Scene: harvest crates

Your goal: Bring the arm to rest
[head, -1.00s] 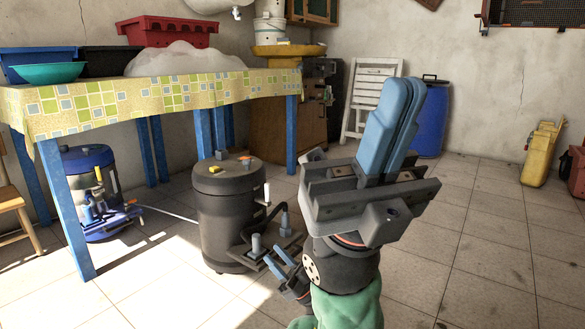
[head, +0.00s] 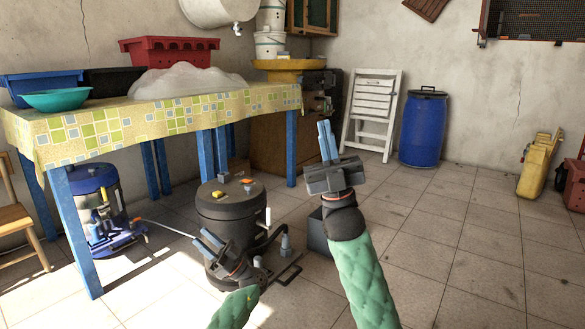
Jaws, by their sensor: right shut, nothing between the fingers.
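My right gripper (head: 327,124) is in the middle of the head view, with its two blue fingers pointing up and lying together. It is shut and empty, at the end of a green-sleeved arm that comes up from the bottom. My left gripper (head: 202,236) is lower and further left, tilted up to the left in front of the black drum (head: 236,212). Its two blue fingers are close together, and I cannot tell whether they are fully shut. I see nothing held in it.
A table with a patterned cloth (head: 165,112) carries a red crate (head: 170,50), a blue crate (head: 40,85) and a teal bowl (head: 62,100).

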